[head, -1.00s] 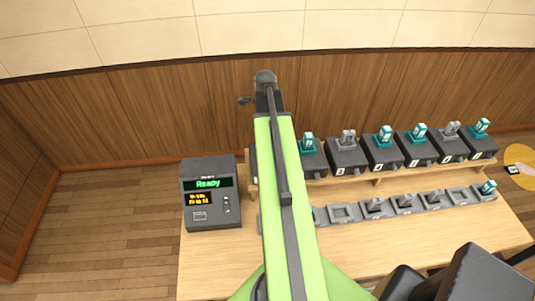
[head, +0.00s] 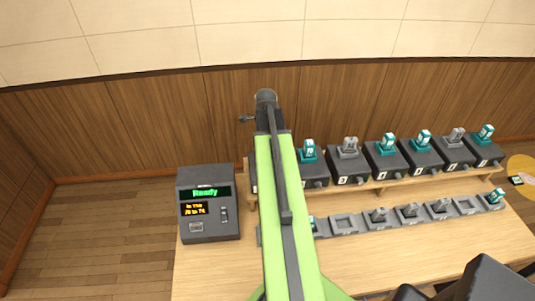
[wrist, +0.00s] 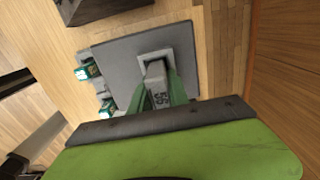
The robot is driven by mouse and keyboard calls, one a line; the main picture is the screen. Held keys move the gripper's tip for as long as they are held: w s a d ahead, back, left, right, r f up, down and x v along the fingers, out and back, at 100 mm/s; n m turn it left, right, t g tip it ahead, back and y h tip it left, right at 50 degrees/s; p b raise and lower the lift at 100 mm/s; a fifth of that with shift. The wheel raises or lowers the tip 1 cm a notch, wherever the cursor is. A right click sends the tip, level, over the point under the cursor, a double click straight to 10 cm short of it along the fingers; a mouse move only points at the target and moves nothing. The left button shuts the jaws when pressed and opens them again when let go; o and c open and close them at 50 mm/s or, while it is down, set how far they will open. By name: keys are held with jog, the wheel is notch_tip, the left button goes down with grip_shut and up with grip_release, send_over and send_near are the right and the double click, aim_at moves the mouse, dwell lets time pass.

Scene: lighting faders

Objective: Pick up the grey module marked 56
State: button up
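In the wrist view a light grey module (wrist: 158,82) stands in a square pale socket on top of a dark grey box (wrist: 118,55). Its dark digits look like 56, seen turned. The green fingers of my gripper (wrist: 162,84) lie on either side of it. Whether they touch it or a gap is left, I cannot tell. In the head view my own green arm hides the gripper and this module. Other grey modules show on the shelf (head: 349,145) and in the front row (head: 379,214).
A console (head: 208,222) reading Ready stands left of my arm. Dark boxes with teal or grey modules line a wooden shelf (head: 395,183) at right, with a row of low trays (head: 345,226) in front.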

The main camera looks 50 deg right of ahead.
grip_shut()
jog(key=shift+r+p, duration=0.65)
jog(key=shift+p, duration=0.05)
jog(key=r+p, duration=0.4)
jog(key=shift+s, duration=0.25)
jog(key=s+d+r+p, duration=0.4)
jog(key=s+r+p, duration=0.1)
jog(key=s, duration=0.5)
jog(key=shift+s+r, duration=0.25)
jog(key=shift+r, duration=0.05)
